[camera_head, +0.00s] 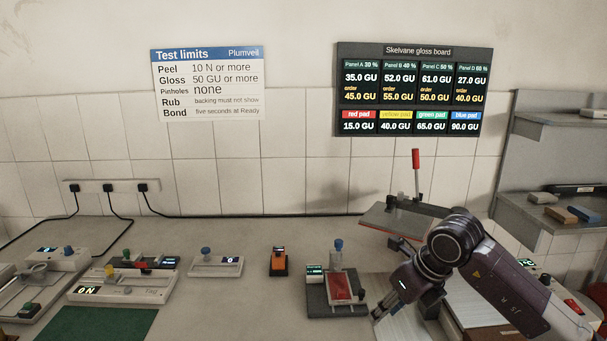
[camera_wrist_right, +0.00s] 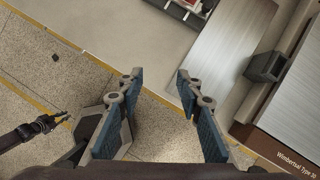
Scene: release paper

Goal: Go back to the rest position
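My right gripper (camera_head: 388,282) is over the right part of the bench in the head view, right of the red-topped press device (camera_head: 338,288). In the right wrist view my right gripper (camera_wrist_right: 159,80) has its two blue-padded fingers apart, with nothing between them. Below it are the bench's front edge and the speckled floor (camera_wrist_right: 60,70). My left gripper does not show in the head view. A dark arm (camera_wrist_right: 30,133) at the left of the right wrist view looks like my left arm; its end is too small to read.
A pale ribbed panel (camera_wrist_right: 225,50) and a dark block (camera_wrist_right: 265,66) lie near the right gripper. A red-handled lever device (camera_head: 416,170) stands behind it. A shelf (camera_head: 560,218) is right.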

